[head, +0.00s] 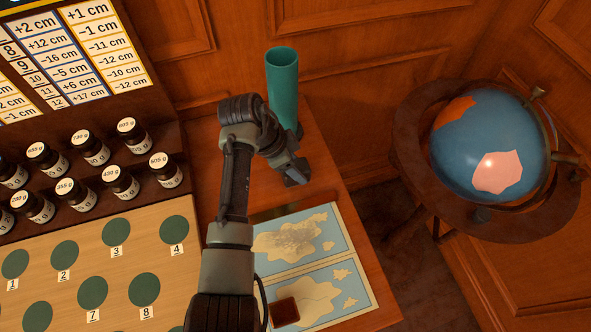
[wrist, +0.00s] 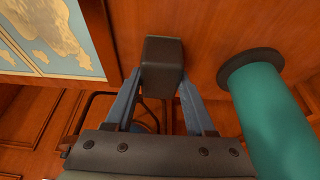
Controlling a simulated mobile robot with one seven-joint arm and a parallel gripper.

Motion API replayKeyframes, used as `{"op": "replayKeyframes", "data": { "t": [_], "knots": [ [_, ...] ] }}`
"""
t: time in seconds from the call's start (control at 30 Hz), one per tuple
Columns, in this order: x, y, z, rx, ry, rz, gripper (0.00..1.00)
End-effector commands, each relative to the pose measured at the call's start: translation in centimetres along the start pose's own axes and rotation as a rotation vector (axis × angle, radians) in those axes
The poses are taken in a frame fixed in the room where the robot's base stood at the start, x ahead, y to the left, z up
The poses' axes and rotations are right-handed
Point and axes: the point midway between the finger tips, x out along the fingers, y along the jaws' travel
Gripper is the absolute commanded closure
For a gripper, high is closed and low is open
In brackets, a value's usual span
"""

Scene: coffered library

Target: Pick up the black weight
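The black weight (wrist: 163,66) is a dark, blocky piece with bevelled edges in the wrist view. It sits between the two blue-grey fingers of my gripper (wrist: 160,84). The fingertips lie close along its left and right sides; whether they press on it is unclear. In the head view my gripper (head: 294,172) points down over the desk, just in front of the teal tube. There a dark shape at the fingertips is too small to separate from the gripper. Whether the weight rests on the desk cannot be told.
A teal tube (head: 283,88) stands close beside my gripper, and also shows at right in the wrist view (wrist: 272,112). A map (head: 297,248) lies in front, with a red-brown block (head: 285,311) on it. Labelled dark bottles (head: 122,182) stand left. A globe (head: 487,145) stands right.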

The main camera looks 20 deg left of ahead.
Motion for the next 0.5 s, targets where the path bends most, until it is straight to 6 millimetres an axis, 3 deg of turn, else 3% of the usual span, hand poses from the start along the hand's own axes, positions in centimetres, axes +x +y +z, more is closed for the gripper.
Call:
{"op": "replayKeyframes", "data": {
  "t": [0.03,0.23,0.5],
  "knots": [
    [-0.02,0.00,0.00,0.000,0.000,0.000,0.62],
    [-0.03,-0.01,-0.01,0.000,0.000,0.000,0.98],
    [-0.05,-0.02,-0.01,0.000,0.000,0.000,1.00]
  ]
}}
